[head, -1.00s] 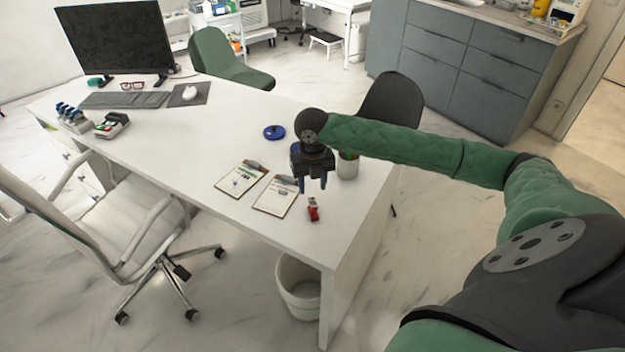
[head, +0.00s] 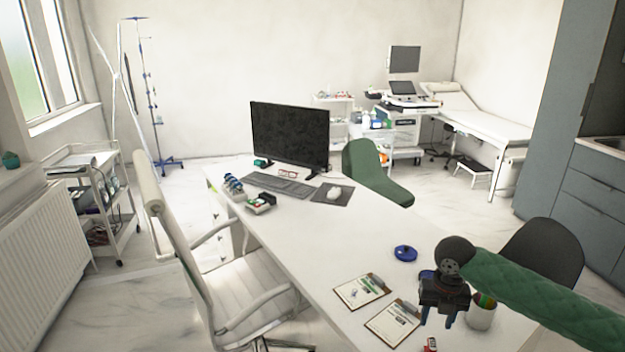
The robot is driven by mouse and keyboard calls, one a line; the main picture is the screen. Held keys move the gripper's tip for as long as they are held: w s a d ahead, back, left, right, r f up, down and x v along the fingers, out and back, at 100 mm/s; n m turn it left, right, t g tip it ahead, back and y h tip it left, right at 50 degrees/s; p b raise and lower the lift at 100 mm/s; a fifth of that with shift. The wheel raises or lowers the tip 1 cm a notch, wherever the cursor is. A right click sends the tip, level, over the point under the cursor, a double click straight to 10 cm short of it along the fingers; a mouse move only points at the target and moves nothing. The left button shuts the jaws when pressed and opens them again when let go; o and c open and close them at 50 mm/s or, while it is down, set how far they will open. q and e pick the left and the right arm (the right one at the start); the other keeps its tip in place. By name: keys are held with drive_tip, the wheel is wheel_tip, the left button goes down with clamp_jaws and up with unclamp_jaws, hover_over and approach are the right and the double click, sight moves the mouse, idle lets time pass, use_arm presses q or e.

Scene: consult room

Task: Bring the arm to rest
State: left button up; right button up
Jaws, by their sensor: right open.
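My right arm, in a green quilted cover, comes in from the right edge of the head view and reaches over the white desk (head: 285,214). Its gripper (head: 437,322) points down above the desk's near right part, with its two fingers apart and nothing between them. A red object (head: 431,345) lies on the desk just below the fingers, cut off by the lower picture edge. Two clipboards (head: 361,291) (head: 393,325) lie to the left of the gripper. My left gripper is not in view.
A blue round object (head: 405,253) lies on the desk beyond the gripper. A monitor (head: 290,135), keyboard (head: 279,187) and mouse (head: 334,192) stand farther back. A white office chair (head: 240,265) is at the left side, a dark chair (head: 545,252) at the right. The desk's middle is clear.

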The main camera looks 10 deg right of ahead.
drive_tip(key=s+a+f+m, duration=0.1)
drive_tip(key=a+f, duration=0.1)
drive_tip(key=a, duration=0.1)
drive_tip(key=s+a+f+m, duration=0.2)
drive_tip(key=a+f, duration=0.1)
drive_tip(key=s+a+f+m+t+y, duration=0.1)
drive_tip(key=a+f+m, duration=0.1)
drive_tip(key=a, duration=0.2)
drive_tip(key=shift+s+a+f, duration=0.1)
drive_tip(key=shift+s+f, duration=0.05)
drive_tip(key=shift+f, duration=0.1)
drive_tip(key=s+a+f+m+t+y, duration=0.1)
drive_tip(key=s+a+f+m, duration=0.25)
drive_tip(key=s+m, duration=0.3)
drive_tip(key=s+a+f+m+t, duration=0.1)
drive_tip(key=s+a+f+m, duration=0.2)
drive_tip(key=s+a+m, duration=0.3)
drive_tip(key=s+d+f+m+h, duration=0.2)
drive_tip(key=s+d+m, duration=0.2)
drive_tip(key=s+m, duration=0.75)
drive_tip(key=a+f+g, duration=0.1)
drive_tip(key=a+f, duration=0.1)
drive_tip(key=f, duration=0.8)
drive_tip(key=a+f+m, duration=0.1)
drive_tip(key=a+f, duration=0.2)
drive_tip(key=f, duration=0.8)
drive_tip(key=shift+s+f+g+y, duration=0.2)
drive_tip(key=shift+s+g+y, duration=0.15)
drive_tip(key=shift+g+y, duration=0.05)
drive_tip(key=shift+a, duration=0.1)
